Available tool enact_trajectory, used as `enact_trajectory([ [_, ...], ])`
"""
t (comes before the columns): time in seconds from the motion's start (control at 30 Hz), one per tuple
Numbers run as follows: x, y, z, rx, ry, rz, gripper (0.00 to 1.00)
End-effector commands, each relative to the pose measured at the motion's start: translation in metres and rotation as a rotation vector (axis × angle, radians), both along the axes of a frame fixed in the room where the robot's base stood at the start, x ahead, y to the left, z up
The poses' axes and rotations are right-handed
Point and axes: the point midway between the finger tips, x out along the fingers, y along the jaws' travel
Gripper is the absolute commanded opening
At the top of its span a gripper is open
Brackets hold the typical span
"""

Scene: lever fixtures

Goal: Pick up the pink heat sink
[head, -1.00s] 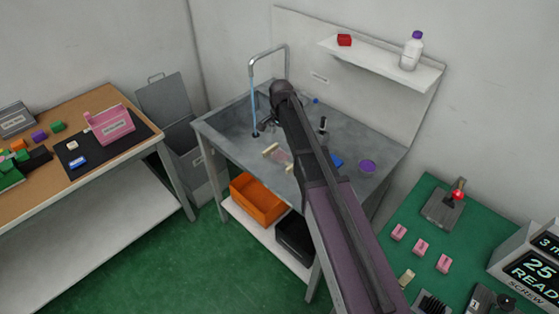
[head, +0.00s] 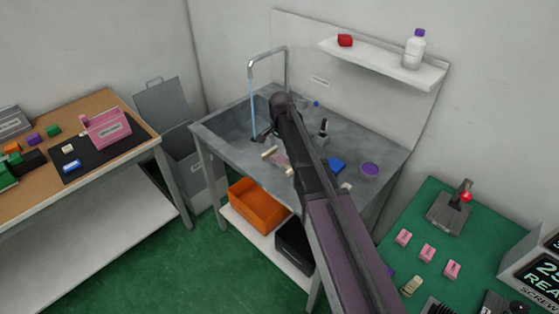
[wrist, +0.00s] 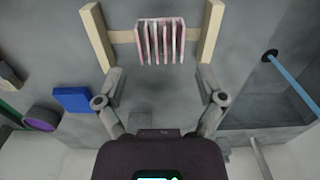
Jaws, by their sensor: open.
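The pink heat sink (wrist: 160,45), with pale upright fins, shows at the top middle of the wrist view, over the grey sink unit's surface. In the head view it is a small pinkish patch (head: 281,160), partly hidden by my arm. A gap shows on both sides, and a cream strip lies across behind the fins. Exact height and contact are hard to tell.
A blue block (head: 337,165) and a purple round thing (head: 370,170) are on the counter to the right. The basin with running water (head: 252,110) is on the left. The tap (head: 285,65) stands behind. Several pink blocks (head: 427,253) sit on the green table.

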Motion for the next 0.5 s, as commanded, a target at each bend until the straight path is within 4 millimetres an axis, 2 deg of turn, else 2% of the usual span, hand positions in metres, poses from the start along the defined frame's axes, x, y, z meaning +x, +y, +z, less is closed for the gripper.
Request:
enact_trajectory([
  [0.27, 0.000, 0.000, -0.006, 0.000, 0.000, 0.000, 0.89],
  [0.5, 0.000, 0.001, -0.024, 0.000, 0.000, 0.000, 0.89],
])
